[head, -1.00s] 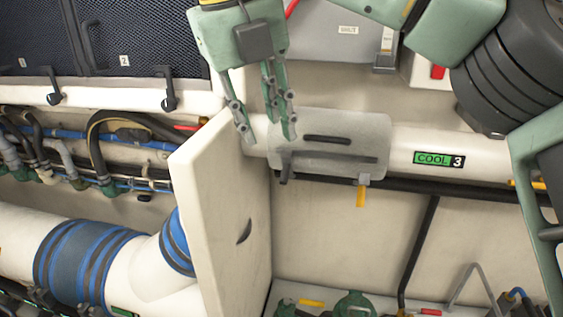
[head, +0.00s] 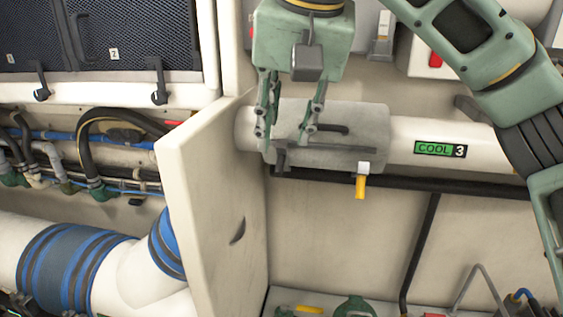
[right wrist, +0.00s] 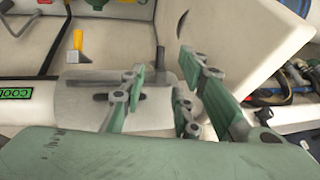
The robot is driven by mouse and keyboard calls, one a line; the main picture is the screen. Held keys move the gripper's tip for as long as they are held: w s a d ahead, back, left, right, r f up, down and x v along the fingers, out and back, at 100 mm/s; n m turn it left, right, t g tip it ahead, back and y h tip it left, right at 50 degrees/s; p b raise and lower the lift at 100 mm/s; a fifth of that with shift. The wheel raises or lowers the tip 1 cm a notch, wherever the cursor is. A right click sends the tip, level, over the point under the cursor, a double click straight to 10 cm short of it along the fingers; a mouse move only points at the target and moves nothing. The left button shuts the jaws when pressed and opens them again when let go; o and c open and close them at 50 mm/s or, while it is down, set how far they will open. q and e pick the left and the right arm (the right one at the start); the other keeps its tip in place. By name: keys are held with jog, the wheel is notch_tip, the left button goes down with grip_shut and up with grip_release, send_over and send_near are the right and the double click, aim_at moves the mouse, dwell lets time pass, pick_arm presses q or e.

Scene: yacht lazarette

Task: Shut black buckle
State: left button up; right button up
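A grey sleeve (head: 360,147) wraps the white pipe marked COOL 3. It also shows in the right wrist view (right wrist: 78,82). The sleeve carries dark bars: a short upper one (head: 334,129) and a long lower one with a dark lever (head: 281,160) at its left end. I take these dark parts as the black buckle, but cannot tell its exact outline. My right gripper (head: 284,132) is open at the sleeve's left part, fingers apart, with nothing seen between them. In the right wrist view my right gripper (right wrist: 160,88) partly covers the dark parts. My left gripper is not in view.
A yellow-ended tab (head: 361,187) hangs below the sleeve. A pale upright panel (head: 215,205) stands just left of it. A dark pipe (head: 450,186) runs below the white pipe. Hoses (head: 120,115) lie at the left. Open wall space lies below the sleeve.

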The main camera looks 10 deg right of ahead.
aim_at(279, 164)
jog(key=p+x, duration=0.1)
jog(key=x, duration=0.6)
jog(key=shift+w+f+p, duration=0.2)
jog(key=shift+f+p, duration=0.1)
jog(key=shift+p, duration=0.05)
jog(key=shift+c, duration=0.5)
jog(key=shift+a, duration=0.15)
grip_shut()
